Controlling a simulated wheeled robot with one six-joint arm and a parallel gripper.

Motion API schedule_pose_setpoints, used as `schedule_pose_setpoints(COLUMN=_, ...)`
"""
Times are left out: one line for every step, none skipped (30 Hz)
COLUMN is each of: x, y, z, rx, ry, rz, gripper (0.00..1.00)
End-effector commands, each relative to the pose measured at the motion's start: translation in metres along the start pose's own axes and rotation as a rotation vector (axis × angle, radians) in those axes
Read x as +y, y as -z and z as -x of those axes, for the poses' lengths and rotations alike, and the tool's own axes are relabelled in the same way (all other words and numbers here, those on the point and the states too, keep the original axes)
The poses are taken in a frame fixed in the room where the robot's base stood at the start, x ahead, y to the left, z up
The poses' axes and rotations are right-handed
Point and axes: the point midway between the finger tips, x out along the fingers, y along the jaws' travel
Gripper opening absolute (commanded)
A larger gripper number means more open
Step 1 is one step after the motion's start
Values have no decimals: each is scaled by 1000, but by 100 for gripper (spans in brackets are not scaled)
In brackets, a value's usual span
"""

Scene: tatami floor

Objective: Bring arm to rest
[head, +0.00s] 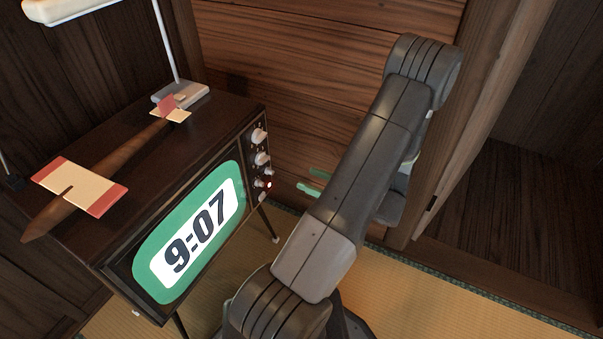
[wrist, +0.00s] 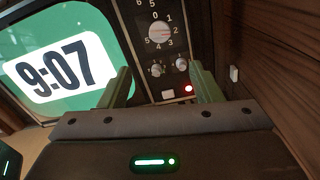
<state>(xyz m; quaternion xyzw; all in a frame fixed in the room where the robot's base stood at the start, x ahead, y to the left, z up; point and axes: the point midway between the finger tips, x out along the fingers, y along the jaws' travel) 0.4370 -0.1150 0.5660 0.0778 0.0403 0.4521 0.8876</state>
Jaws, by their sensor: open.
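My arm rises in the middle of the head view and bends over at the top. My gripper (head: 311,182) shows only in part there, as green fingertips past the left side of the arm, with the rest hidden behind it. In the wrist view my gripper (wrist: 164,84) has its two green fingers apart with nothing between them. The fingers point toward the control panel of a television (head: 254,113), and the gap to it is hard to judge. The panel has knobs (wrist: 160,32) and a lit red light (wrist: 188,88).
The television screen (head: 190,236) reads 9:07. A wooden model plane (head: 80,187) and a lamp base (head: 181,95) stand on top of the set. A plank wall (head: 330,60) is behind the arm. Tatami floor (head: 440,295) lies open at the lower right.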

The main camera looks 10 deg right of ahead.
Motion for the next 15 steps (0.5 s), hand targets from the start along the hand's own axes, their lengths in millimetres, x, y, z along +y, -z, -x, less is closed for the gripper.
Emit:
schedule_pose_setpoints(x=0, y=0, z=2, rx=-1, ry=1, rz=0, gripper=58)
schedule_pose_setpoints(x=0, y=0, z=3, rx=-1, ry=1, rz=0, gripper=58)
schedule_pose_setpoints(x=0, y=0, z=4, rx=-1, ry=0, rz=0, gripper=58)
schedule_pose_setpoints(x=0, y=0, z=4, rx=-1, ry=0, rz=0, gripper=58)
schedule_pose_setpoints(x=0, y=0, z=5, rx=-1, ry=0, rz=0, gripper=58)
schedule_pose_setpoints(x=0, y=0, z=5, rx=-1, ry=0, rz=0, gripper=58)
schedule_pose_setpoints(x=0, y=0, z=4, rx=-1, ry=0, rz=0, gripper=58)
schedule_pose_setpoints(x=0, y=0, z=4, rx=-1, ry=0, rz=0, gripper=58)
schedule_pose_setpoints(x=0, y=0, z=4, rx=-1, ry=0, rz=0, gripper=58)
schedule_pose_setpoints(x=0, y=0, z=4, rx=-1, ry=0, rz=0, gripper=58)
schedule_pose_setpoints(x=0, y=0, z=4, rx=-1, ry=0, rz=0, gripper=58)
schedule_pose_setpoints(x=0, y=0, z=4, rx=-1, ry=0, rz=0, gripper=58)
schedule_pose_setpoints(x=0, y=0, z=4, rx=0, ry=0, rz=0, gripper=58)
schedule_pose_setpoints(x=0, y=0, z=3, rx=0, ry=-1, rz=0, gripper=58)
schedule_pose_setpoints(x=0, y=1, z=1, rx=0, ry=-1, rz=0, gripper=58)
